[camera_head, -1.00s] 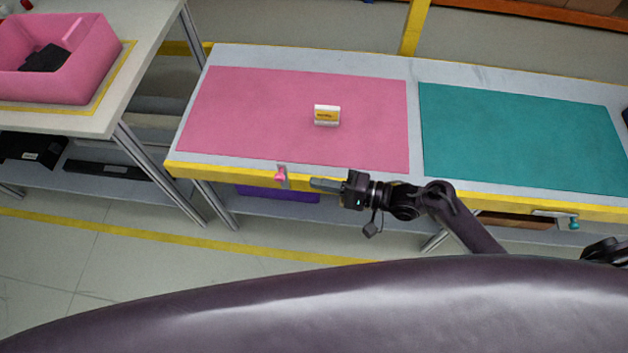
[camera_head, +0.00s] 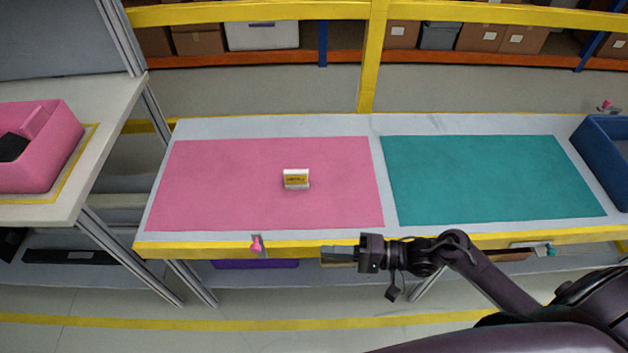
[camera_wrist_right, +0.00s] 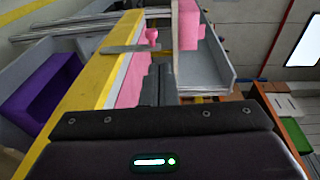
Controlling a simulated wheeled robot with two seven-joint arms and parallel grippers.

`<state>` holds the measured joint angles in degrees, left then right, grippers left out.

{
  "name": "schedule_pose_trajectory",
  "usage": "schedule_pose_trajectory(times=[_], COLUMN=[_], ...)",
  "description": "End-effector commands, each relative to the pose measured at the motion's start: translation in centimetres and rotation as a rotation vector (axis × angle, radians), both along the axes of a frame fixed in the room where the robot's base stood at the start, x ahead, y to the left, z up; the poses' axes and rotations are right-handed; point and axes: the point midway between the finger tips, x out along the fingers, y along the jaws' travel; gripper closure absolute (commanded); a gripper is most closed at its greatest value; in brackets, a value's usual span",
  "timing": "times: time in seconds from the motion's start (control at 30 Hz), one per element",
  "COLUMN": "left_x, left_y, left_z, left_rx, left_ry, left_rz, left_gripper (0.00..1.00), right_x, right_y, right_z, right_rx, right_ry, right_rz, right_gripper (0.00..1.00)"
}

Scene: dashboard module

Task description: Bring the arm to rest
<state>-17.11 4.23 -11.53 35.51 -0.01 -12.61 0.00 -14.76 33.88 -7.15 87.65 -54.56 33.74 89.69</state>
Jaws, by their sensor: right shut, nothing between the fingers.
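My right gripper (camera_head: 338,254) is shut and empty in the head view. It points left, just in front of the yellow front edge of the table (camera_head: 420,124), below the line between the two mats. In the right wrist view its closed fingers (camera_wrist_right: 158,85) show at the centre, beside the yellow edge. A small white and yellow box (camera_head: 296,179) stands on the pink mat (camera_head: 220,190), well apart from the gripper. My left gripper is not in view.
A teal mat (camera_head: 490,175) lies on the right, with a blue bin (camera_head: 600,160) beyond it. A pink bin (camera_head: 55,160) stands on the left table. A pink knob (camera_head: 256,245) sits on the front edge. A purple bin (camera_head: 255,264) is below the tabletop.

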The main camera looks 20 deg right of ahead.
Motion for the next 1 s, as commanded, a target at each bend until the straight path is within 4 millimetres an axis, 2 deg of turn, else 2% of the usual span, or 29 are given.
schedule_pose_trajectory(times=[0.17, 0.27, 0.37, 0.47, 0.53, 0.6, 0.67, 0.7, 0.77, 0.8, 0.9, 1.0], left_x=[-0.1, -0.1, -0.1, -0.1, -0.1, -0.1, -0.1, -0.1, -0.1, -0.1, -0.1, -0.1], left_y=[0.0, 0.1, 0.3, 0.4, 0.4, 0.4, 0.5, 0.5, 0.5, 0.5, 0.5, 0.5], left_z=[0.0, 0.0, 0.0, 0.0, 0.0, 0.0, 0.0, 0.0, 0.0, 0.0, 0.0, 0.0], left_rx=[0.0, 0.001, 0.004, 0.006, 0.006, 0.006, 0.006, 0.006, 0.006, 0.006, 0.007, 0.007], left_ry=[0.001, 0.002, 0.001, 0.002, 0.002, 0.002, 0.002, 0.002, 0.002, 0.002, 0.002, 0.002], left_rz=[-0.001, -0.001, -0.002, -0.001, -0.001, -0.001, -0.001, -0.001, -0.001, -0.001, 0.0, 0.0], left_gripper=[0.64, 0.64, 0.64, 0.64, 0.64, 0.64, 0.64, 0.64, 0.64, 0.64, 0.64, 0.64], right_x=[0.0, 0.4, 1.0, 0.8, -0.4, -2.5, -4.9, -6.8, -10.2, -12.5, -18.3, -23.0], right_y=[0.0, -0.3, -1.3, -3.0, -4.2, -5.4, -6.2, -6.6, -7.1, -7.3, -7.6, -7.7], right_z=[-0.1, -1.7, -5.9, -12.7, -17.8, -22.7, -26.5, -28.9, -32.1, -34.0, -37.4, -39.4], right_rx=[-0.002, -0.041, -0.163, -0.379, -0.56, -0.739, -0.887, -0.981, -1.111, -1.191, -1.347, -1.446], right_ry=[-0.002, -0.02, -0.064, -0.106, -0.118, -0.112, -0.095, -0.081, -0.053, -0.033, 0.018, 0.058], right_rz=[-0.003, -0.039, -0.125, -0.216, -0.249, -0.247, -0.215, -0.182, -0.111, -0.053, 0.108, 0.257], right_gripper=[1.0, 1.0, 1.0, 1.0, 1.0, 1.0, 1.0, 1.0, 1.0, 1.0, 1.0, 1.0])
